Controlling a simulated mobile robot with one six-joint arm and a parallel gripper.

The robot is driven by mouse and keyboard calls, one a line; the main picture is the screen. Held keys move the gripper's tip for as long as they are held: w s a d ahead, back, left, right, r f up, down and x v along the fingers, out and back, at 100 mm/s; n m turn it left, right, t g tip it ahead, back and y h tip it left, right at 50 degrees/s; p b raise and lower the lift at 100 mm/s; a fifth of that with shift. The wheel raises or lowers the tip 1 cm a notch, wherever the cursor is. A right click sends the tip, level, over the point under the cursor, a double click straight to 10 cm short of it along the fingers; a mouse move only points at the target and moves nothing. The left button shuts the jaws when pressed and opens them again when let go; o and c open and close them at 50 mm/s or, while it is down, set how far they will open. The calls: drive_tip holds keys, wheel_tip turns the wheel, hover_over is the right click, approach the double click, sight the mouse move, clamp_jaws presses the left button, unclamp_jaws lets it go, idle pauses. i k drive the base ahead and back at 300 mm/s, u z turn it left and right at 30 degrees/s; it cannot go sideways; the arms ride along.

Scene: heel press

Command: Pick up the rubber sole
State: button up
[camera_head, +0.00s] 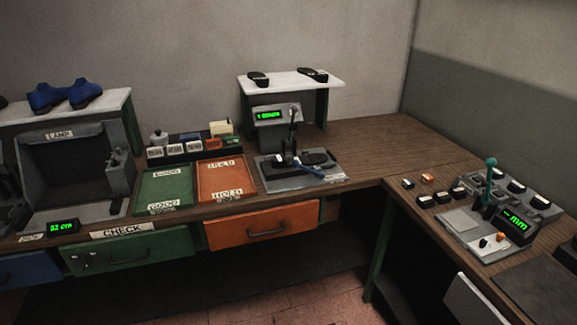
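Two dark, sole-like pieces lie on the white shelf above the back bench: a smaller one (258,79) on the left and a longer one (314,74) on the right. I cannot tell for sure which is the rubber sole. Below the shelf is a grey press (271,175) with an upright lever and a green display. A flat black shape (318,158) lies on its base, beside a small blue piece. My gripper is not in view.
A green GOOD tray (165,188) and an orange HOLD tray (225,180) lie left of the press. Blue shoes (65,95) stand on a shelf at the left. A measuring device with a teal-knobbed lever (490,175) stands on the right bench. Bare wood (385,140) shows in the corner.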

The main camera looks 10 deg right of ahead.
sight(278, 161)
drive_tip(key=u, duration=0.2)
drive_tip(key=k, duration=0.75)
drive_tip(key=u, duration=0.6)
drive_tip(key=k, duration=0.5)
drive_tip(key=u, duration=0.6)
drive_tip(key=i, duration=1.7)
drive_tip(key=z, duration=0.75)
drive_tip(key=i, duration=0.6)
drive_tip(key=z, duration=0.15)
